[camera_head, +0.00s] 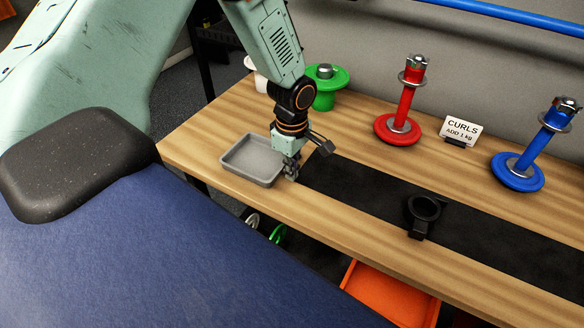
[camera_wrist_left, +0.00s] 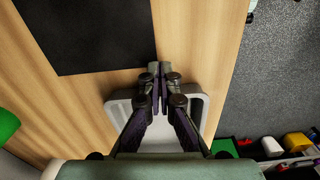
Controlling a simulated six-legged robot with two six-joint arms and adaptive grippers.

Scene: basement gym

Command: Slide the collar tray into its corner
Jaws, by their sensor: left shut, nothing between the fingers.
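The collar tray (camera_head: 248,162) is a shallow grey open tray, and it looks empty. It lies flat on the left part of the wooden bench top, near the front edge. My left gripper (camera_head: 291,174) is shut and empty, pointing down beside the tray's right side. In the left wrist view my shut fingers (camera_wrist_left: 160,72) reach past the rim of the tray (camera_wrist_left: 120,108), and the gripper hides part of the tray. I cannot tell whether the fingers touch the rim. My right gripper is not in view.
A black mat (camera_head: 340,185) starts right of the gripper, with a black ring-shaped collar (camera_head: 424,210) on it. Green (camera_head: 325,92), red (camera_head: 397,127) and blue (camera_head: 518,170) weight stands and a CURLS card (camera_head: 461,129) are behind. An orange bin (camera_head: 385,297) sits below the front edge.

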